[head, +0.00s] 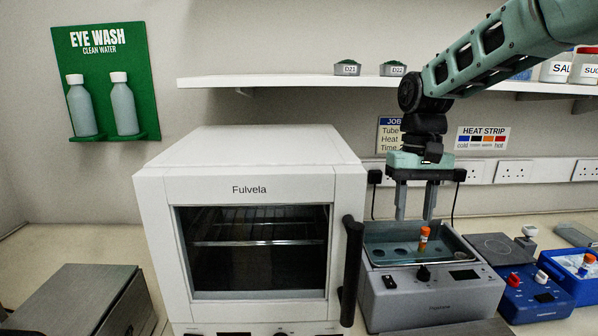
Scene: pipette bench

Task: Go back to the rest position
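My gripper (415,215) hangs from the arm, pointing straight down over the grey bath unit (425,290). Its two fingers are apart with nothing seen between them. A small tube with an orange cap (424,232) stands in a hole of the unit's rack, just below the fingertips and closer to the right finger. I cannot tell how far in depth the tube is from the fingers.
A white Fulvela oven (250,185) with a dark handle (351,270) stands left of the bath unit. A blue hotplate device (535,298) and a blue tray (577,280) are on the right. A shelf (270,82) runs behind the arm.

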